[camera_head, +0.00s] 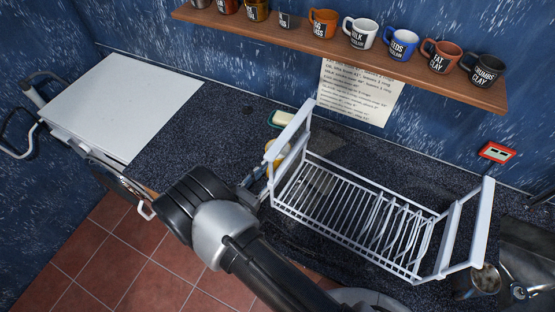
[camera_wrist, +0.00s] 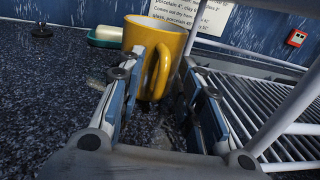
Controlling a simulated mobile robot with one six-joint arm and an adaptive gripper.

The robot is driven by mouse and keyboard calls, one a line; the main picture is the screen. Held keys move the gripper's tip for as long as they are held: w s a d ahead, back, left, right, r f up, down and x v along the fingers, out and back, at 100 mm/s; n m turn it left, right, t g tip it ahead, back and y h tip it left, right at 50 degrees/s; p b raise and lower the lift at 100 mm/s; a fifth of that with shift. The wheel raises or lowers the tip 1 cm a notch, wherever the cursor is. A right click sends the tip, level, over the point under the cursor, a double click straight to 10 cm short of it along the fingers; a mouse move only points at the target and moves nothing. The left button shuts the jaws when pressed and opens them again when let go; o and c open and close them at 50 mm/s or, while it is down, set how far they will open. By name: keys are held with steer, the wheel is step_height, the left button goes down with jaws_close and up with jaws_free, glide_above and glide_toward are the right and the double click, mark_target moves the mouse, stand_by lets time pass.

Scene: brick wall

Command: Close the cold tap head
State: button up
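No tap head can be made out clearly. At the right edge of the head view, a thin metal piece (camera_head: 541,200) shows above the sink (camera_head: 530,245); I cannot tell whether it is part of a tap. My gripper (camera_head: 256,183) is far left of the sink, at the left end of the white dish rack (camera_head: 350,238). In the wrist view my gripper (camera_wrist: 163,100) is open, its two fingers apart. A yellow mug (camera_wrist: 142,38) stands upright just ahead, with its handle between the fingers as seen there. I cannot tell whether they touch it.
A mug (camera_head: 487,279) is at the sink's left side. A soap dish (camera_head: 281,119) stands behind the yellow mug. A shelf (camera_head: 400,68) with several mugs hangs above. A white panel (camera_head: 120,105) lies at left.

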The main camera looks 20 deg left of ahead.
jaws_close()
stand_by(0.4)
stand_by(0.4)
